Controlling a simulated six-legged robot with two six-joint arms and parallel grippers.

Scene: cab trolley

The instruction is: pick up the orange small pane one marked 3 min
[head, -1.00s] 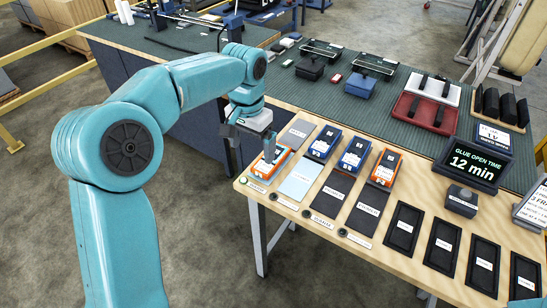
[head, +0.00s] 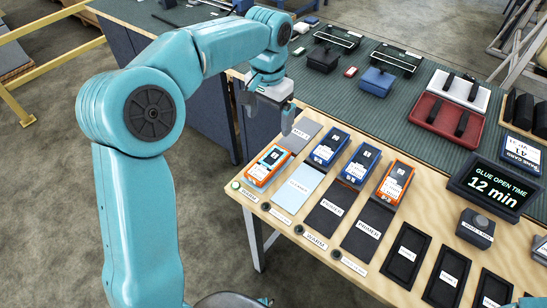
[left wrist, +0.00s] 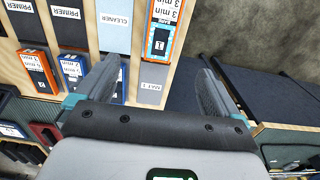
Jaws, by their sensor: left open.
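An orange small pane case (head: 268,166) lies at the left end of the wooden bench. In the left wrist view the orange case (left wrist: 165,32) reads "3 min". A second orange case (head: 396,183) lies further right; in the left wrist view it (left wrist: 38,68) also shows, its number too small to read surely. My left gripper (head: 270,112) is open and empty, above and behind the left orange case. In the left wrist view its fingers (left wrist: 158,66) spread apart, with the near end of the "3 min" case between and beyond them. My right gripper is not seen.
Two blue cases (head: 330,146) lie between the orange ones. Pads marked cleaner (head: 299,183) and primer (head: 327,211) lie in front. A display (head: 491,188) reads "glue open time 12 min". A green mat (head: 420,123) with trays lies behind.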

